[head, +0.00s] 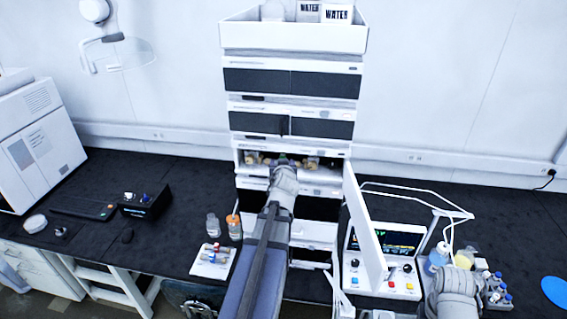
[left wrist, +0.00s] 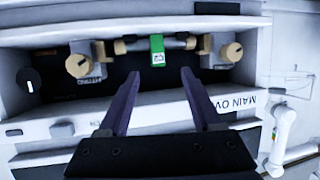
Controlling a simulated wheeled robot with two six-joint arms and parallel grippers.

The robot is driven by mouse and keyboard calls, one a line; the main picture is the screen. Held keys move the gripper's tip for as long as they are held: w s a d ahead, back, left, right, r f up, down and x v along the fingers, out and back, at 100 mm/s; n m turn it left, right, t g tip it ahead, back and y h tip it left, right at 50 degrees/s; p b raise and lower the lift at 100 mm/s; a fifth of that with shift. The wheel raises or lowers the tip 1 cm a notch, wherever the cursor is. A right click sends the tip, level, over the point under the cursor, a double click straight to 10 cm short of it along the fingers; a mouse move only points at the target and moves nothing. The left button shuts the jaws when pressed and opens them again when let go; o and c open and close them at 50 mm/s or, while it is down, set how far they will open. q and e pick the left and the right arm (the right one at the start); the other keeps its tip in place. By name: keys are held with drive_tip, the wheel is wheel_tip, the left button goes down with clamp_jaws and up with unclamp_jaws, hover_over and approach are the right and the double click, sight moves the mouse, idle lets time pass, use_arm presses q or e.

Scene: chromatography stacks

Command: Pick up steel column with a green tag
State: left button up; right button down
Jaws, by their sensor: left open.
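The steel column (left wrist: 176,43) lies sideways in the open oven compartment, with a green tag (left wrist: 157,48) around its middle. Brass-coloured fittings show near its ends. My left gripper (left wrist: 158,74) is open, its two dark fingers pointing at the compartment, one to each side of the tag in the picture. The column appears just beyond the fingertips, and nothing is between them. In the head view my left arm reaches into the stack and its wrist hides most of the column. My right arm shows at lower right, but its gripper does not show.
Brass knobs (left wrist: 80,66) and (left wrist: 231,52) flank the column. The oven's open white door (head: 364,222) stands right of my left arm. Bottles (head: 213,226) and a white vial rack (head: 214,262) stand left of it. A control box (head: 383,268) sits right.

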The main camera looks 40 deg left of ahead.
use_arm(q)
drive_tip(key=b+x, duration=0.1)
drive_tip(key=x, duration=0.6)
drive_tip(key=shift+w+d+r, duration=0.15)
drive_tip(key=shift+d+r, duration=0.05)
drive_tip(key=shift+d+r, duration=0.1)
clamp_jaws()
idle(0.4)
